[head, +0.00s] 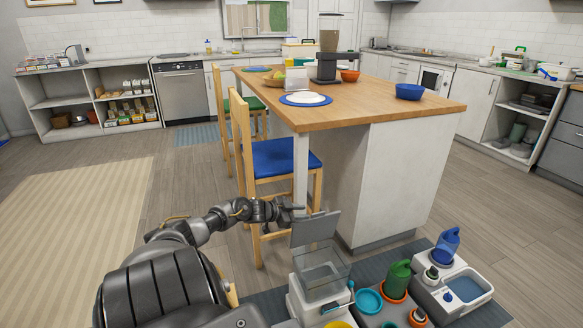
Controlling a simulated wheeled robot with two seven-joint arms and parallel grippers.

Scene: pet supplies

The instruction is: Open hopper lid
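A white pet feeder (298,304) stands at the bottom centre, with a clear hopper (322,276) on top. Its grey hopper lid (315,229) stands raised, close to upright, at the back of the hopper, and the hopper's top is uncovered. My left gripper (297,207) is just beyond the lid's upper left edge. I cannot tell whether it touches the lid. Its fingers are too small and dark to tell open from shut. My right gripper is not in view.
Right of the feeder are a teal bowl (369,301), a green container (398,279), a blue scoop-like item (446,245) and a grey water basin (468,287). A wooden chair with a blue seat (285,158) and the kitchen island (395,180) stand behind. Open floor lies left.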

